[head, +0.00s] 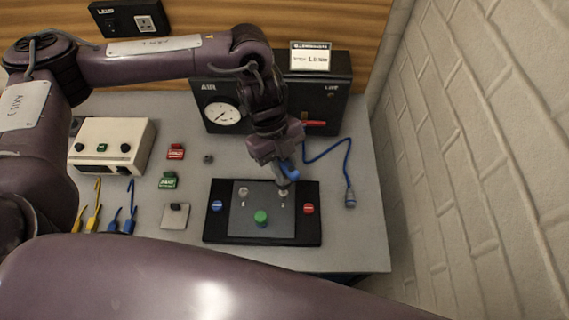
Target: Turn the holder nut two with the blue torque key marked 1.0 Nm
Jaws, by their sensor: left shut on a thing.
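My left gripper (280,160) is shut on a blue torque key (291,173), pointing down above the right part of the black holder plate (212,232). The key's lower end is at or just above the holder nut on the right (283,192), beside a small mark that looks like a 2. I cannot tell whether it is seated on the nut. The 1.0 Nm marking is not readable. Another nut (243,192) sits to the left, and a green cylinder (261,218) stands between and in front of them. My right gripper is not in view.
Yellow and blue tools (130,208) lie at the table's left. A cream box (112,145), red and green blocks (168,180) and a metal plate (175,216) are nearby. A black air panel (222,128) stands behind, with a blue hose (346,170) to the right.

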